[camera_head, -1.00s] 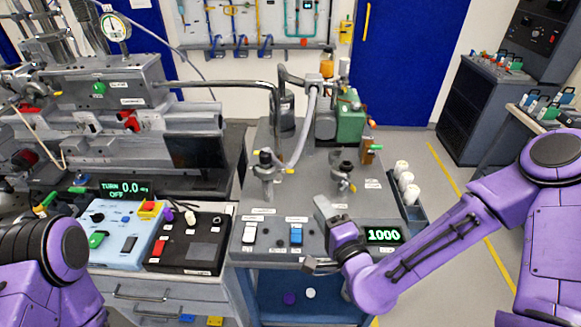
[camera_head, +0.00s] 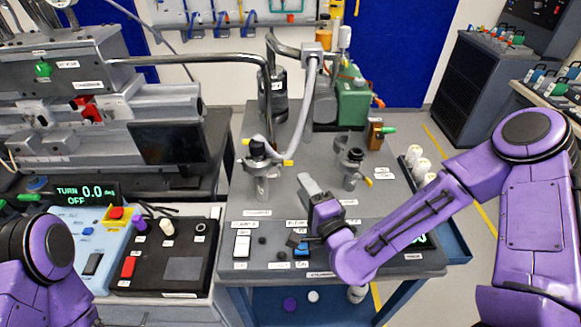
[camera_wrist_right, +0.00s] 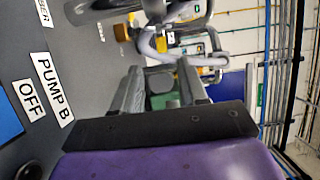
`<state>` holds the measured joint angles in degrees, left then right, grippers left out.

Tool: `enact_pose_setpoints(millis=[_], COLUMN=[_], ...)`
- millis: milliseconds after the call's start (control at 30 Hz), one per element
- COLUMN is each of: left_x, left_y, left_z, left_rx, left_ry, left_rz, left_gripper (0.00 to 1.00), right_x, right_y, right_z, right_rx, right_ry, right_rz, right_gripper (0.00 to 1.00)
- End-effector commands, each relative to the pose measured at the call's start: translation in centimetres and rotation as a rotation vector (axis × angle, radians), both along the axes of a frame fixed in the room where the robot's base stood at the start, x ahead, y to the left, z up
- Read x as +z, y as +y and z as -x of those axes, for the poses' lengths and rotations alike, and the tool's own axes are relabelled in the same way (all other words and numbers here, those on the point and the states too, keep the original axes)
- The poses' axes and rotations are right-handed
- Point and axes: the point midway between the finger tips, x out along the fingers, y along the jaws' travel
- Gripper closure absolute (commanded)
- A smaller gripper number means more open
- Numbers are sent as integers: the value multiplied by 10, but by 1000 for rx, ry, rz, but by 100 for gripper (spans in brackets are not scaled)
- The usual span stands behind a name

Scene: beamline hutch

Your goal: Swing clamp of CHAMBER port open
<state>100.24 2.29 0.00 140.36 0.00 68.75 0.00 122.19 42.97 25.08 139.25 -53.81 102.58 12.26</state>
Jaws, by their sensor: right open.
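The port that I take as CHAMBER is the left grey upright fitting (camera_head: 262,185) on the grey bench, with a dark clamp ring (camera_head: 258,149) and yellow-tipped ends (camera_head: 288,162). Its label is partly legible in the wrist view (camera_wrist_right: 43,12). A dark round fitting (camera_wrist_right: 100,8) with a yellow piece (camera_wrist_right: 130,31) shows there too. The clamp looks closed around the joint, but I cannot be sure. My right gripper (camera_head: 307,182) is right of and nearer than this port, not touching it. Its two fingers (camera_wrist_right: 160,78) stand apart with nothing between them. My left gripper is out of view.
A second port (camera_head: 350,165) stands to the right on the same bench. A green pump (camera_head: 352,100) stands behind. Switches, including a white one (camera_head: 242,245), line the front. White cylinders (camera_head: 420,168) stand right.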

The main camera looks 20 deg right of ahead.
Motion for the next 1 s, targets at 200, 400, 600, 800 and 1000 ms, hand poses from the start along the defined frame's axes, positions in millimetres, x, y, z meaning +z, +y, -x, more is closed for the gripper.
enact_pose_setpoints(millis=[200, 400, 600, 800, 1000], left_x=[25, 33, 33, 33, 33], left_y=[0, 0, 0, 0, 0], left_z=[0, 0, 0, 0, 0], left_rx=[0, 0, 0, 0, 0], left_ry=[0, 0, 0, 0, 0], left_rz=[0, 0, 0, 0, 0], left_gripper=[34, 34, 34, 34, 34], right_x=[5, 3, 1, 1, 1], right_y=[5, 8, 9, 9, 9], right_z=[-50, -79, -84, -84, -84], right_rx=[-2, -2, -1, -1, -1], right_ry=[1, 1, 1, 1, 1], right_rz=[2, 0, -1, -1, 0], right_gripper=[57, 57, 57, 84, 100])
